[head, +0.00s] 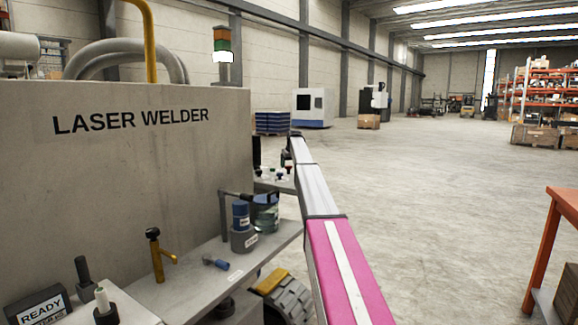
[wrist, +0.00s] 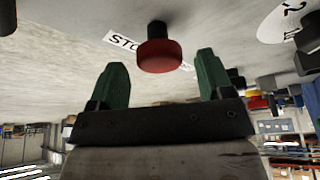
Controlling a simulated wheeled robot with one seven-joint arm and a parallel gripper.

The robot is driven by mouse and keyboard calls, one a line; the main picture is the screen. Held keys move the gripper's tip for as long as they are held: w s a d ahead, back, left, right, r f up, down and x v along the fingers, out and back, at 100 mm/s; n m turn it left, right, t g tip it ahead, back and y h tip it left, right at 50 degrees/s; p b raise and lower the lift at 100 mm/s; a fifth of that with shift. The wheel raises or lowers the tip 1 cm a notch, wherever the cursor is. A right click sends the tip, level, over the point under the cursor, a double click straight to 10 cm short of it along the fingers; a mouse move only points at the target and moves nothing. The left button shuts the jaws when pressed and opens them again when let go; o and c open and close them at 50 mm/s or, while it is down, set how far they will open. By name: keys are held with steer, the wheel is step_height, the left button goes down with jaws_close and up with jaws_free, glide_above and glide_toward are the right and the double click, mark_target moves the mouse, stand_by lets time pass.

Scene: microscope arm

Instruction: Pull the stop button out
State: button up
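The stop button (wrist: 158,54) is a red round cap on a short black stem, in the upper middle of the wrist view. It sticks out from a pale panel beside a white label (wrist: 124,41) that starts with "STO"; the cap hides the rest. My gripper (wrist: 163,62) is open, with one green finger on each side of the cap. A gap shows on both sides, and neither finger appears to touch it. How deep the cap sits between the fingers is hard to tell. In the head view the button cannot be made out for certain.
The laser welder (head: 130,180) fills the left of the head view. Other small knobs (wrist: 260,100) sit right in the wrist view. Open floor (head: 420,200) lies right.

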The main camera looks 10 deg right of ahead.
steer(key=v, duration=1)
steer(key=shift+r, duration=0.4)
steer(key=shift+s, duration=0.1)
